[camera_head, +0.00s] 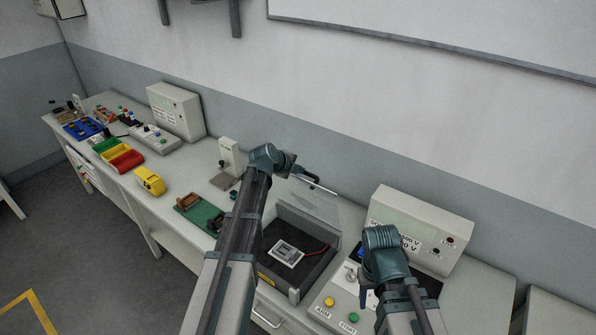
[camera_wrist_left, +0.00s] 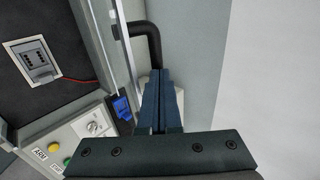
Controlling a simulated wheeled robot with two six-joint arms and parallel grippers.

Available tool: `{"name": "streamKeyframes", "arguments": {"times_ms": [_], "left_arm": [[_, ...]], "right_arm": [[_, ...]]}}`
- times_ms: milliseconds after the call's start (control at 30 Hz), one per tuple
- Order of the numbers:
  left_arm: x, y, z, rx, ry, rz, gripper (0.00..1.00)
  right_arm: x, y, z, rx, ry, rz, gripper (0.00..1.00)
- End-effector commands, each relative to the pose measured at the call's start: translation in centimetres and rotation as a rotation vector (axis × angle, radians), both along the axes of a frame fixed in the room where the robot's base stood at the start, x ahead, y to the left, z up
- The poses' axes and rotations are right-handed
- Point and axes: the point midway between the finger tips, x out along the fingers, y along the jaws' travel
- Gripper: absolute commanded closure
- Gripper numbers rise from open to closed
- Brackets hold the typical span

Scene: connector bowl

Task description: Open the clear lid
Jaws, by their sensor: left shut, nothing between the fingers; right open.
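The clear lid (camera_head: 312,203) stands raised and tilted at the back of a dark-lined box (camera_head: 318,262); the box interior shows uncovered. A dark bar handle (camera_head: 318,184) is on its upper part, and a black curved handle (camera_wrist_left: 150,38) shows in the left wrist view. My left gripper (camera_head: 293,165) is beside the lid's upper edge near the handle. In its wrist view the left fingers (camera_wrist_left: 162,80) are shut together with nothing between them, close to the handle. My right gripper (camera_head: 383,240) is over the control panel on the right; its fingers are mostly hidden.
A grey module (camera_head: 287,252) with a red wire lies in the box. A control panel (camera_head: 338,308) with yellow and green buttons is right of it. A grey instrument (camera_head: 425,222) stands behind my right arm. A green board (camera_head: 199,213) lies left; the wall is close behind.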

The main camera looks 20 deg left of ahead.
Motion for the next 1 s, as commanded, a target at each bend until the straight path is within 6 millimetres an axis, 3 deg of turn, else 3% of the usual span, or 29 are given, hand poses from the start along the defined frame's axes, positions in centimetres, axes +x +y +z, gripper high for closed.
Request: {"name": "streamKeyframes", "arguments": {"times_ms": [367, 767, 1000], "left_arm": [[5.7, -2.0, 0.6, 0.0, 0.0, -0.001, 1.0], [5.4, -2.0, 0.8, 0.0, 0.0, 0.0, 1.0], [3.9, -1.4, 2.4, 0.0, 0.001, 0.001, 1.0]], "right_arm": [[0.0, 0.0, 0.6, 0.0, 0.0, 0.001, 0.5], [0.0, 0.0, 0.8, 0.0, 0.0, 0.0, 0.5], [0.0, 0.0, 2.4, 0.001, 0.001, -0.004, 0.5]]}}
